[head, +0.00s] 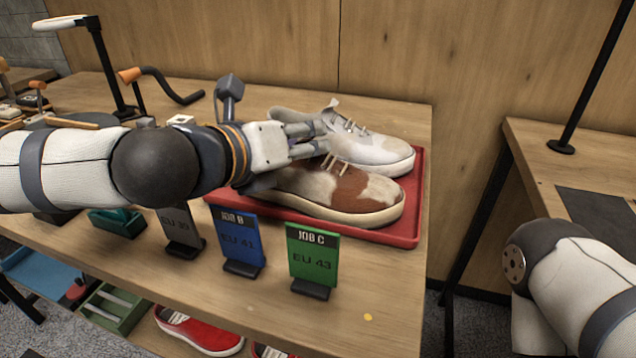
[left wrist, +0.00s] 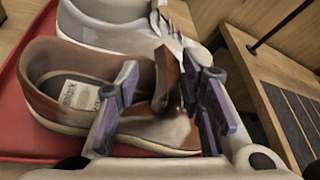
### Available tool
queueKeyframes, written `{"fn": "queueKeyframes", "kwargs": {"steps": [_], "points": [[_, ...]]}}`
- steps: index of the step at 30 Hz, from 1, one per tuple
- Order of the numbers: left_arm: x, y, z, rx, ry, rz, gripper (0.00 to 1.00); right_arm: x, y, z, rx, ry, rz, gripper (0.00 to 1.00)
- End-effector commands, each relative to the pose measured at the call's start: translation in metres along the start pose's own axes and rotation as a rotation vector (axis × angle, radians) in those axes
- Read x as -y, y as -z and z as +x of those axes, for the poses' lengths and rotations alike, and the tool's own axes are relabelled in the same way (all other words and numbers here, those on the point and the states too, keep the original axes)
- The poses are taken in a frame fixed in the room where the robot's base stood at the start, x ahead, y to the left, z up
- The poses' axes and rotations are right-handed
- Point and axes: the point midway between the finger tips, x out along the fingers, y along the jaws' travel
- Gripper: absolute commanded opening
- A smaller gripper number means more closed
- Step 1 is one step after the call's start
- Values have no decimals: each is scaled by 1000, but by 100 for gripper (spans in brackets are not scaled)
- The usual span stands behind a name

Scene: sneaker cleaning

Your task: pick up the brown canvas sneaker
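The brown canvas sneaker (head: 345,190), with brown and pale patches, sits upright on a red tray (head: 408,236), toe to the right. My left gripper (head: 318,143) is over its laces and opening, hiding part of the upper. In the left wrist view the left gripper (left wrist: 165,105) is open, its purple-padded fingers spread with the sneaker (left wrist: 45,68) below and between them; I cannot tell whether they touch it. My right gripper is not in view; only part of my right arm shows at lower right.
A white sneaker (head: 375,147) stands close behind on the same tray. A dark stand (head: 103,65) is at back left. The table's front right corner is mostly clear.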

Motion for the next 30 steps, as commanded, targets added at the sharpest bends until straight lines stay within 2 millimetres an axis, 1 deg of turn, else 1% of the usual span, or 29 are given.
{"fn": "queueKeyframes", "kwargs": {"steps": [4,5,6,9,22,26,28,30], "points": [[0,-1,-1,1,0,1,35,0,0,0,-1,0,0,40],[0,-1,-1,1,0,1,28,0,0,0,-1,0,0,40],[0,-1,-1,1,0,1,19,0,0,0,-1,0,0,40],[0,0,-1,0,-1,0,0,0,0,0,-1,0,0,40],[0,-2,-2,0,-2,0,0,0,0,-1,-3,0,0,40],[8,-18,-8,5,-1,2,0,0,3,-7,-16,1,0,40],[17,-34,-15,10,2,4,0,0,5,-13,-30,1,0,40],[35,-39,-30,10,7,9,0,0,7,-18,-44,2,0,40]]}}
